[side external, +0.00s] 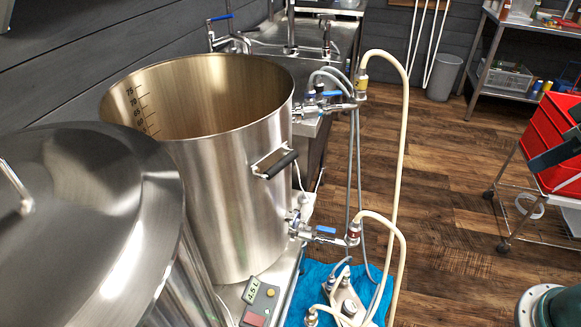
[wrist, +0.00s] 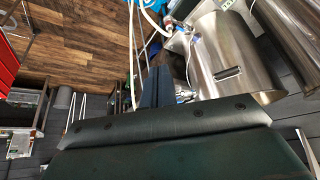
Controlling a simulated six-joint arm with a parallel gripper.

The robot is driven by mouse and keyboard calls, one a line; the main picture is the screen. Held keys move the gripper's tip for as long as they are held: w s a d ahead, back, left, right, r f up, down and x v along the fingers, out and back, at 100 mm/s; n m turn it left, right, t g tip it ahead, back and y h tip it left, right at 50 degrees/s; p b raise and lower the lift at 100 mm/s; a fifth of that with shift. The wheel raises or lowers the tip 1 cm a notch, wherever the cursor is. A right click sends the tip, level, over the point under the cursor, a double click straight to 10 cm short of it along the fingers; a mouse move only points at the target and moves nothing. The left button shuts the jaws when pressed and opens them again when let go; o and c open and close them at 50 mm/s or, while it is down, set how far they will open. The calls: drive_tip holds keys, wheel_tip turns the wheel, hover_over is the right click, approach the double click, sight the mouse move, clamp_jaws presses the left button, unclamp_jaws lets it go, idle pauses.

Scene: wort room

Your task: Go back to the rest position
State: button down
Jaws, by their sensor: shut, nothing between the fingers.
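My gripper (wrist: 157,76) shows in the wrist view as dark fingers closed together, with nothing between them. It is in the air, and its fingers overlap the view of the large steel kettle (wrist: 235,65) and its fittings behind. In the side view the open kettle (side external: 225,190) stands upright with volume marks inside and a black side handle. A dark green part of my arm (side external: 560,305) shows at the lower right. A dark shape (side external: 555,152) crosses the red crates at the right edge; I cannot tell whether it is my gripper.
A lidded steel vessel (side external: 90,220) stands at front left. Cream hoses (side external: 403,130) loop from the kettle's valves beside a blue cloth (side external: 320,280). Red crates (side external: 550,125) sit on a wheeled rack at right. A shelf (side external: 510,80) and bin (side external: 444,78) stand behind. The wooden floor between is clear.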

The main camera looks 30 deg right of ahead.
drive_tip(key=shift+w, duration=0.1)
drive_tip(key=w+a+f+n+g+y, duration=0.1)
drive_tip(key=w+a, duration=0.2)
drive_tip(key=w, duration=0.4)
drive_tip(key=w+a+n, duration=0.1)
drive_tip(key=w+a, duration=0.3)
drive_tip(key=w, duration=0.4)
drive_tip(key=w+a+f+g, duration=0.1)
drive_tip(key=w+a+f, duration=0.9)
drive_tip(key=a+f+n, duration=0.2)
drive_tip(key=a+f, duration=0.5)
drive_tip(key=f, duration=0.4)
drive_tip(key=a+f+n+g, duration=0.1)
drive_tip(key=a+f+n, duration=0.1)
drive_tip(key=a+f, duration=0.6)
drive_tip(key=a+f+n+g, duration=0.1)
drive_tip(key=a+f+n, duration=0.2)
drive_tip(key=a+f, duration=0.5)
drive_tip(key=shift+s+f, duration=0.15)
drive_tip(key=shift+f, duration=2.9)
drive_tip(key=shift+f, duration=0.1)
drive_tip(key=shift+f, duration=3.15)
